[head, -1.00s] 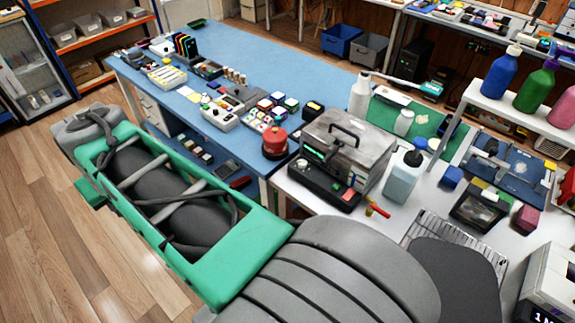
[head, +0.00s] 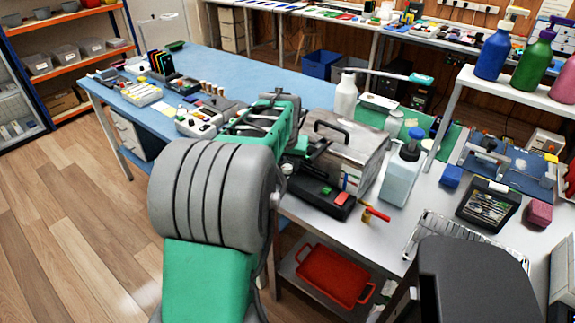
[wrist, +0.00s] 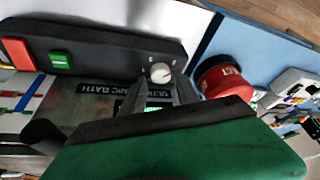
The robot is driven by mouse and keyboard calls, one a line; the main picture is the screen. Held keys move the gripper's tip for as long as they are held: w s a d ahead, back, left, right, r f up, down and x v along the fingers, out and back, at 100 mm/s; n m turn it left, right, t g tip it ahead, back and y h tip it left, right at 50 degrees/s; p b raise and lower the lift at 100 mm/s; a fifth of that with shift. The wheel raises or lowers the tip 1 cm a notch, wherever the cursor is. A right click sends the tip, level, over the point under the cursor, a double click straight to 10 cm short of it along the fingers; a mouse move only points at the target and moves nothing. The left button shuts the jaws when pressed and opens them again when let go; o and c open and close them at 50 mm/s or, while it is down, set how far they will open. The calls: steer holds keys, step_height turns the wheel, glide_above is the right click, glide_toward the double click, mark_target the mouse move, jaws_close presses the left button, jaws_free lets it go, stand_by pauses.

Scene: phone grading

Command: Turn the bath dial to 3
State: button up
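The bath is a metal box (head: 345,158) with a handled lid on the white table. Its black front panel (head: 315,188) carries a green button (wrist: 61,61) and a red button (wrist: 17,54). The bath dial (wrist: 160,72) is a small pale knob with a red mark, at the panel's far end in the wrist view. Its scale numbers are too small to read. My gripper (wrist: 160,88) is open and empty, with its fingertips close to the dial, one on each side of its line. I cannot tell if they touch it.
A red round container (wrist: 222,76) stands close beside the panel's dial end. A wash bottle (head: 402,175) and a red-handled tool (head: 375,214) are right of the bath. A red tray (head: 333,275) lies on the shelf below. The blue table (head: 270,73) stretches behind.

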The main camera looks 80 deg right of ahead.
steer(key=shift+d+f, duration=0.2)
steer(key=shift+f, duration=0.3)
jaws_close()
